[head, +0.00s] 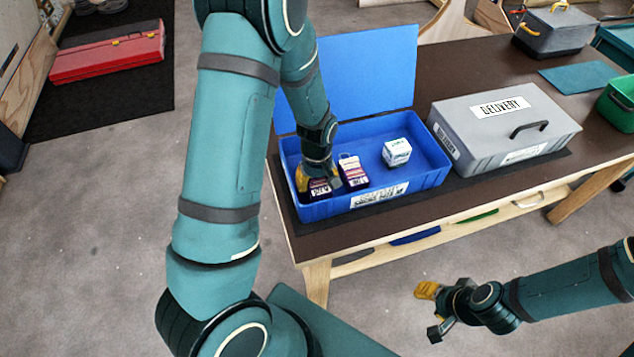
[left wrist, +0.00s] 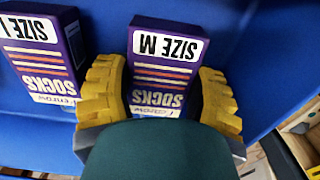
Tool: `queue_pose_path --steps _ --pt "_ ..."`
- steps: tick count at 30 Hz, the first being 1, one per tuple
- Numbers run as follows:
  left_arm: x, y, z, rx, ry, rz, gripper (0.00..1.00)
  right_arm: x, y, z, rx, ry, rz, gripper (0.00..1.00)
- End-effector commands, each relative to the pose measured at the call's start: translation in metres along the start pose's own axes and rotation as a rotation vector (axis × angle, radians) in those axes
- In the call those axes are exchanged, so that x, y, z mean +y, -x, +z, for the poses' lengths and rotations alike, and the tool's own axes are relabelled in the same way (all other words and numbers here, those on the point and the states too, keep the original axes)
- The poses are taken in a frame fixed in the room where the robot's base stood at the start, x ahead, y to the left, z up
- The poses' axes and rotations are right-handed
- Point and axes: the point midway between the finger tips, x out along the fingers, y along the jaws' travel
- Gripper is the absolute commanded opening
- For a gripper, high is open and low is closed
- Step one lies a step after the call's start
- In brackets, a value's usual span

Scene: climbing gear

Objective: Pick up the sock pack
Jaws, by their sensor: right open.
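A purple sock pack marked SIZE M (left wrist: 165,65) lies inside the blue box (head: 427,178) on the table; its lower part shows in the head view (head: 319,188). My left gripper (head: 318,182) is down in the box at this pack. In the left wrist view its yellow fingers (left wrist: 163,108) stand on either side of the pack, very close to it. I cannot tell whether both press on it. A second sock pack (head: 353,170) lies beside it, also seen in the left wrist view (left wrist: 42,55). My right gripper (head: 430,312) is open and empty, off the table's front edge.
A small white box (head: 397,152) is in the blue box, whose lid (head: 362,75) stands open behind. A closed grey DELIVERY case (head: 505,125) stands to the right. A green bin (head: 618,105) and a grey toolbox (head: 553,28) are further away.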

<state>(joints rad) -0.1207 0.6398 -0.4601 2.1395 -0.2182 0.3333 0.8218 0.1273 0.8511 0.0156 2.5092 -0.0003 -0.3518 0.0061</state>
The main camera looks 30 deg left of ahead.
Motion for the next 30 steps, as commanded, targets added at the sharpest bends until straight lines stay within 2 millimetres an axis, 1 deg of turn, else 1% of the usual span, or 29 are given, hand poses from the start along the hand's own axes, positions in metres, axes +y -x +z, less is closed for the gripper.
queue_pose_path --steps 10,13,17,21,24,27,30 --pt "0.0 0.001 0.0 0.0 0.0 0.0 0.22 0.0 0.0 0.0 0.0 0.0 0.0 0.47" --pt "0.001 0.007 0.0 0.002 -0.001 0.002 0.22 -0.001 0.002 -0.001 0.001 -0.001 0.0 0.47" --pt "0.001 0.028 0.0 0.003 -0.001 0.004 0.22 -0.003 0.007 -0.003 0.005 -0.002 0.001 0.47" --pt "0.001 0.057 0.0 0.002 -0.001 0.004 0.22 -0.005 0.013 -0.005 0.011 -0.004 0.001 0.47" --pt "0.001 0.075 0.0 0.002 -0.001 0.003 0.22 -0.006 0.017 -0.007 0.015 -0.005 0.002 0.47" --pt "0.001 0.088 0.0 0.002 -0.001 0.003 0.22 -0.007 0.02 -0.009 0.018 -0.006 0.002 0.47" --pt "0.0 0.097 0.0 0.001 0.0 0.001 0.22 -0.008 0.021 -0.01 0.021 -0.006 0.002 0.47"
